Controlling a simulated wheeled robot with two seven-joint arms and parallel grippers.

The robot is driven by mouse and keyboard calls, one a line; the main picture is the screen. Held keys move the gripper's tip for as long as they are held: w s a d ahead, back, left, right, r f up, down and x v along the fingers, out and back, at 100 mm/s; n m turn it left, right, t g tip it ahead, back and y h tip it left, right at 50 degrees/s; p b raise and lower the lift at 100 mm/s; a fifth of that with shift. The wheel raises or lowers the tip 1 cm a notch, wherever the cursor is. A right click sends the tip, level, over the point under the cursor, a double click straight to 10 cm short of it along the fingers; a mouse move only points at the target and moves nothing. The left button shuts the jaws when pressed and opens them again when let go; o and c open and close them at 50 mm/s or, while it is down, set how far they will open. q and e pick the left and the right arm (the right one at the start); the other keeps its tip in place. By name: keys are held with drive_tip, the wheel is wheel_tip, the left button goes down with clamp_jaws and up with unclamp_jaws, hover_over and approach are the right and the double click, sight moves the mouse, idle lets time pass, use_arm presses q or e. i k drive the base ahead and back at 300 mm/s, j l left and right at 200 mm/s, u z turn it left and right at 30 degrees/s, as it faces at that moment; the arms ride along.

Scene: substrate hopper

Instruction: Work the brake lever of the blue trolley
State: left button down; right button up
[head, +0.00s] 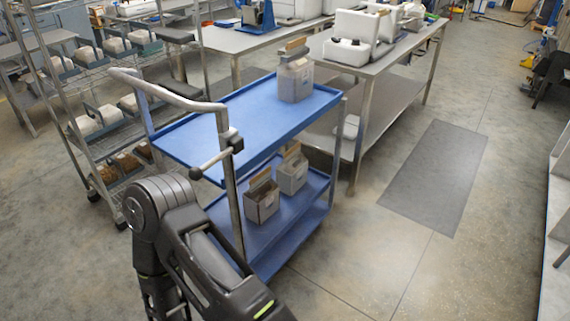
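The blue trolley (240,125) stands left of the middle in the head view, with a blue top tray, a lower shelf (285,220) and a grey push handle (165,92) at its near left end. The brake lever (212,160) is a thin metal rod with a dark knob at its left end. It joins a dark block on the trolley's near upright post and slopes slightly down to the left. One of my arms stands in front of the trolley's near left side, below the lever. Neither gripper is in view, and nothing is seen touching the lever.
A clear bin (296,80) stands on the top tray, and two bins (262,201) stand on the lower shelf. A wire rack (85,95) with several trays is at the left. A steel workbench (385,68) stands behind. The floor around a grey mat (436,178) is clear.

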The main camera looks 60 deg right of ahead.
sight(236, 144)
drive_tip(key=z, duration=2)
